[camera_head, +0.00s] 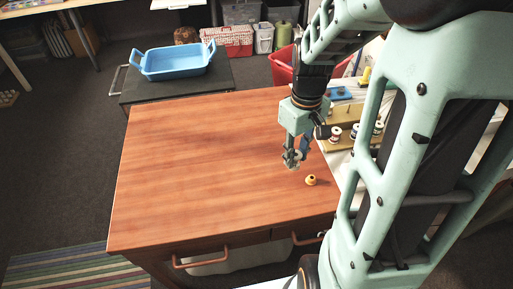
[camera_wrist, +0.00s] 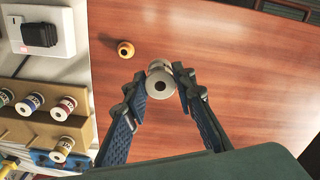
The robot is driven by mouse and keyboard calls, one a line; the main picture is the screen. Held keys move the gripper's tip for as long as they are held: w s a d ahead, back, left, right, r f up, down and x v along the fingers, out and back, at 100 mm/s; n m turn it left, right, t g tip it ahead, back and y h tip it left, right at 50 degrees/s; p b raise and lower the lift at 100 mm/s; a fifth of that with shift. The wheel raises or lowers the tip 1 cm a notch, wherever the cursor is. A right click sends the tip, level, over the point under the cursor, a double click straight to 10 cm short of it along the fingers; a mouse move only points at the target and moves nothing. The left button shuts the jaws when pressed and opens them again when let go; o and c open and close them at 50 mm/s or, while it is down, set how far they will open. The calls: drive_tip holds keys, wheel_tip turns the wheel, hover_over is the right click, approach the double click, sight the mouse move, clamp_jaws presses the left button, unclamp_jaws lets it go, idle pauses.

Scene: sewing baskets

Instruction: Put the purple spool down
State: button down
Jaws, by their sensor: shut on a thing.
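My gripper (camera_head: 294,159) is above the right part of the wooden table (camera_head: 200,150). In the wrist view my gripper (camera_wrist: 160,82) is shut on a spool (camera_wrist: 160,80), with one fingertip on each side of it. The spool's pale end with a dark centre hole faces the camera, so its purple colour does not show. In the head view the spool is small and partly hidden by the fingers. I cannot tell how far it is above the tabletop.
A small orange-yellow piece (camera_head: 311,180) stands on the table near my gripper; it also shows in the wrist view (camera_wrist: 125,49). Several spools stand on a tan stepped rack (camera_wrist: 40,128) beside the table. A blue basket (camera_head: 172,62) is behind. The table's left and middle are clear.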

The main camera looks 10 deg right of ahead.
drive_tip(key=a+f, duration=0.2)
drive_tip(key=w+a+f, duration=0.1)
drive_tip(key=a+f, duration=0.1)
drive_tip(key=w+a+f+b, duration=0.1)
drive_tip(key=a+f, duration=0.1)
drive_tip(key=shift+w+f, duration=0.15)
drive_tip(key=shift+f, duration=0.2)
drive_tip(key=shift+a+f+b, duration=0.15)
drive_tip(key=shift+f+b, duration=0.15)
drive_tip(key=shift+f, duration=1.25)
drive_tip(key=shift+f, duration=0.2)
drive_tip(key=c, duration=1.6)
unclamp_jaws()
drive_tip(key=shift+r, duration=0.2)
wheel_tip(320, 180, up, 12)
drive_tip(key=p, duration=0.2)
drive_tip(key=shift+w, duration=0.1)
